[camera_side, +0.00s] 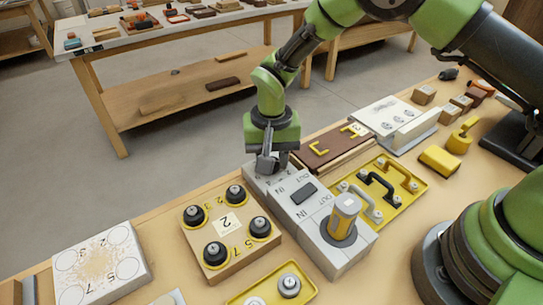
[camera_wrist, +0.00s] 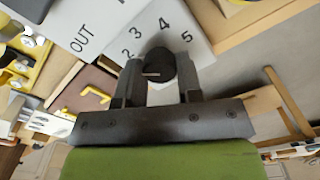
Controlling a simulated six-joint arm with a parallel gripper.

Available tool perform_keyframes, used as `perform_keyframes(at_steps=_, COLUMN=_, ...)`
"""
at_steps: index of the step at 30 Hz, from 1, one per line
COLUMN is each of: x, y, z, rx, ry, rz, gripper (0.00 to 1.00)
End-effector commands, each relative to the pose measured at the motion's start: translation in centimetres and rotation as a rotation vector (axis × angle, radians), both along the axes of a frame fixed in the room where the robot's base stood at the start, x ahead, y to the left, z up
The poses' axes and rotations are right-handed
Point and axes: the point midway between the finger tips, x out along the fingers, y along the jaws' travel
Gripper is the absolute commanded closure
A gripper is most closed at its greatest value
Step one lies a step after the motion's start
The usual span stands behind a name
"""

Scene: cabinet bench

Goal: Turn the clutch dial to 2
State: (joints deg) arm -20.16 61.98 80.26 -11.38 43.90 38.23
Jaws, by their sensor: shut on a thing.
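The clutch dial (camera_wrist: 160,66) is a round black knob on a light grey panel. The numerals 2, 3, 4 and 5 (camera_wrist: 157,36) arc around it in the wrist view; any other numeral is hidden. A short pale line shows on the dial's near face, but I cannot tell which numeral it matches. My gripper (camera_wrist: 161,80) is shut on the dial, one dark finger on each side. In the side view my gripper (camera_side: 268,162) points down at the far end of the grey box (camera_side: 318,222), hiding the dial.
The grey box also carries a dark rocker (camera_side: 303,193) between OUT and IN labels and a yellow-grey knob (camera_side: 344,216). A wooden box (camera_side: 231,222) with several black dials stands left. A brown panel (camera_side: 334,146) and a yellow tray with handles (camera_side: 414,181) stand right.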

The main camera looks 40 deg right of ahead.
Motion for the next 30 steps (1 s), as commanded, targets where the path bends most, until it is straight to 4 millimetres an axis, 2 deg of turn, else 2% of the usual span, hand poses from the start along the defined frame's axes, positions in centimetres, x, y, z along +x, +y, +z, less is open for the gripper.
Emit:
perform_keyframes(at_steps=7, x=0.02, y=0.01, z=-0.01, rx=0.0, ry=-0.001, rz=-0.064, gripper=0.9)
perform_keyframes(at_steps=20, x=0.01, y=0.0, z=-0.02, rx=0.0, ry=-0.001, rz=-0.074, gripper=0.9)
perform_keyframes(at_steps=21, x=0.01, y=0.0, z=-0.02, rx=0.0, ry=-0.001, rz=-0.074, gripper=0.64)
perform_keyframes(at_steps=24, x=0.01, y=0.0, z=-0.02, rx=0.0, ry=-0.001, rz=-0.074, gripper=0.41)
perform_keyframes(at_steps=30, x=0.01, y=0.0, z=-0.01, rx=-0.001, ry=-0.001, rz=-0.074, gripper=0.41)
